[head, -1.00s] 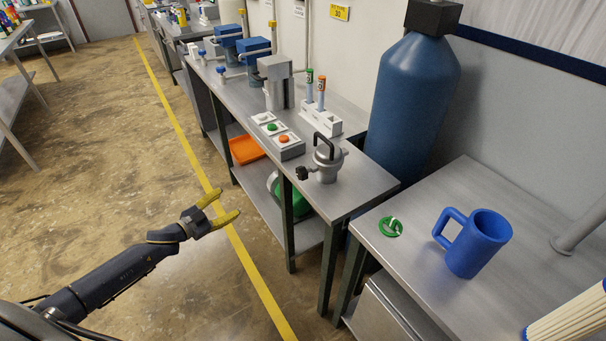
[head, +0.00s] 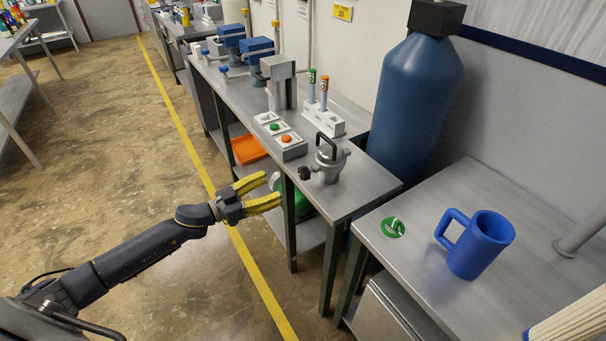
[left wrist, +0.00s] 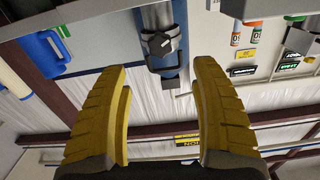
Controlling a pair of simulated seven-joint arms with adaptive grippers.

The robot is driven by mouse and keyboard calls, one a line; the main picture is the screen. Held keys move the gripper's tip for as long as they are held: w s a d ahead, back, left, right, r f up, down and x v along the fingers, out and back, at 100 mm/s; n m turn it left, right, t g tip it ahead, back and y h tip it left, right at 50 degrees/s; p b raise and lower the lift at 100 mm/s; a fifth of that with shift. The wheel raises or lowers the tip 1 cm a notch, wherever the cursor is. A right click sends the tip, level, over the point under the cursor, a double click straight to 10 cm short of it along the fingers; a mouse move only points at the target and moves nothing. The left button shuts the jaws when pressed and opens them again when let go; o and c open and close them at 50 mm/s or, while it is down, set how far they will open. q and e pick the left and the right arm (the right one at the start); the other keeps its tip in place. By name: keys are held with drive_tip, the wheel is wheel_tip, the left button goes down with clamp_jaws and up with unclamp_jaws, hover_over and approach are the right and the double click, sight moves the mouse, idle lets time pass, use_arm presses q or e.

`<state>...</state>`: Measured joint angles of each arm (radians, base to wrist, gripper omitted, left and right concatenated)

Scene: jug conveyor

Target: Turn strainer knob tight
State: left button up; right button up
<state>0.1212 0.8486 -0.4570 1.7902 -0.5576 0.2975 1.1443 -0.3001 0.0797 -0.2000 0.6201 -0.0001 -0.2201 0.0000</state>
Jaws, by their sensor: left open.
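The strainer (head: 330,163) is a small grey metal housing with a black handle on top. It stands upright on the metal bench, near its front end. Its black knob (head: 304,173) sticks out on the left side, toward the bench's edge. My left gripper (head: 272,190) has yellow fingers spread apart with nothing between them. It is off the bench's front side, left of and below the knob, and apart from it. In the left wrist view its fingers (left wrist: 160,100) are wide apart. My right gripper is not in view.
A blue mug (head: 478,246) and a green ring-shaped item (head: 393,227) are on the nearer table (head: 430,285). A button panel (head: 280,137) and a rack with two tubes (head: 323,120) stand behind the strainer. A large blue tank (head: 415,100) stands beyond the bench.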

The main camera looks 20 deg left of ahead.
sight(301, 175)
use_arm(q)
drive_tip(key=x, duration=1.2)
drive_tip(key=shift+c, duration=0.3)
drive_tip(key=c, duration=1.2)
